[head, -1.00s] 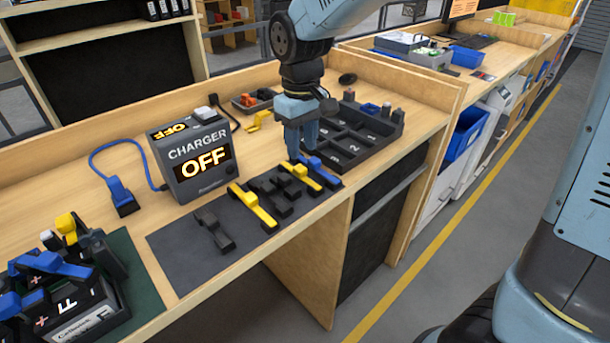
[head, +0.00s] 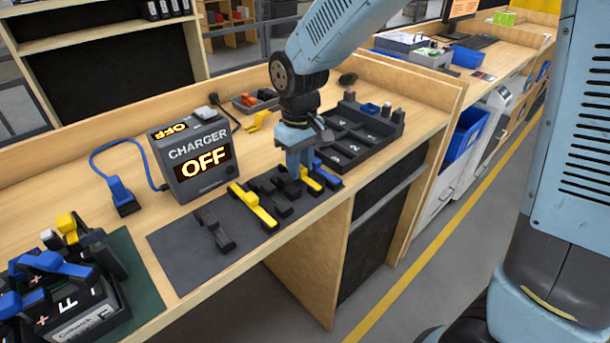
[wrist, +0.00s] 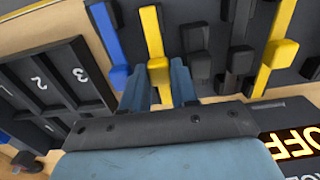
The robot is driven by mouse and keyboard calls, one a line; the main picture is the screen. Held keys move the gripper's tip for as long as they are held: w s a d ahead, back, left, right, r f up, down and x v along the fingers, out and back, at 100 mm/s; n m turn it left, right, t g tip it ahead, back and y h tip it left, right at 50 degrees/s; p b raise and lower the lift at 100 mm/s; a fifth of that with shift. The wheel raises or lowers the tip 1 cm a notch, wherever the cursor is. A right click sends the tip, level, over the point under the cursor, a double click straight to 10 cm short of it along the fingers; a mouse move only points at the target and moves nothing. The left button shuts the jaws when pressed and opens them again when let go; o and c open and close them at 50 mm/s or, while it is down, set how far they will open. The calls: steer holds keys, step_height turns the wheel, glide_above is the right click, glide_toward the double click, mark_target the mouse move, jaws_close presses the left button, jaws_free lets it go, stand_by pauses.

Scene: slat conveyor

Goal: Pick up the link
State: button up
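Several links lie on a dark mat (head: 170,247) at the bench's front. They include a dark link (head: 214,230) at left, a yellow link (head: 254,207), black links (head: 276,196), a second yellow link (head: 316,180) and a blue link (head: 329,179) at right. My gripper (head: 299,174) is low over the right-hand yellow link. In the wrist view my gripper (wrist: 160,92) is open, with the yellow link's block end (wrist: 158,70) showing between its fingers. The blue link (wrist: 108,42) is beside the left finger, a black link (wrist: 194,40) beside the right. Contact cannot be told.
A charger (head: 192,160) reading OFF stands behind the mat. A black numbered tray (head: 350,145) is right of my gripper. A battery crate (head: 75,310) sits on a green mat at left. A blue connector (head: 122,197) lies on the bench. The mat's left part has free room.

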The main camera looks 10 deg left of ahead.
jaws_close()
steer(key=shift+r, duration=0.1)
